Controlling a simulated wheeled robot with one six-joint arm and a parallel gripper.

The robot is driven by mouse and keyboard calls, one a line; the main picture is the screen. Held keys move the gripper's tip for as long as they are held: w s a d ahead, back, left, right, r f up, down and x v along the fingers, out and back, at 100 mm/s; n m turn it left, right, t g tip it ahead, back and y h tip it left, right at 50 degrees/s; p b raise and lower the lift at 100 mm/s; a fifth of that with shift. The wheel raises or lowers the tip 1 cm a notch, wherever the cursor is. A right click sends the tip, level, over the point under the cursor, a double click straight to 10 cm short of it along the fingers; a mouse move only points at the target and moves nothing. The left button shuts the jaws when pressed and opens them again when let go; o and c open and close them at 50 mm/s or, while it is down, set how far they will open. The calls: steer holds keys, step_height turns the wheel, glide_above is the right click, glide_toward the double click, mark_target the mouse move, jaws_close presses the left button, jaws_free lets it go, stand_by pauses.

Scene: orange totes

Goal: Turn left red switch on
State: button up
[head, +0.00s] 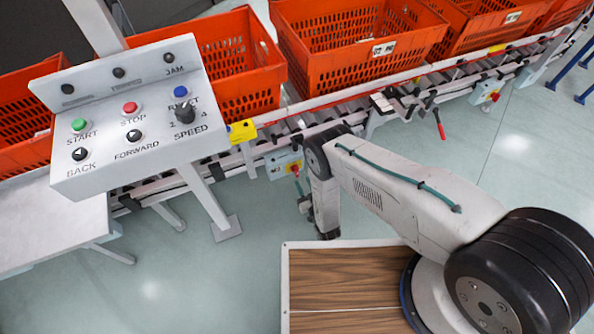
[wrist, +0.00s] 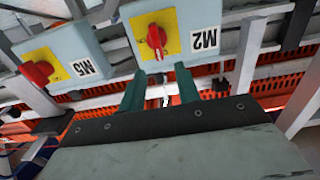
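In the wrist view, a red rotary switch (wrist: 156,40) sits on a yellow plate on a pale blue box labelled M2. A second red switch (wrist: 37,72) sits on a box labelled M5 at the left. My gripper (wrist: 160,92) is open, its two teal fingers apart with nothing between them. The fingers point toward the M2 box, just below its switch in the picture, and do not touch the knob. In the head view, my gripper (head: 304,202) hangs beside a pale blue box with a red switch (head: 293,168) under the conveyor.
A control panel (head: 125,165) with coloured buttons stands at the left. Orange totes (head: 345,60) sit on the roller conveyor. Another red switch (head: 494,97) is on a box farther right. Bars and rails lie close around the boxes. The floor (head: 480,160) in front is clear.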

mark_target(298, 172)
steer(key=x, duration=0.7)
steer(key=shift+w, duration=0.15)
jaws_close()
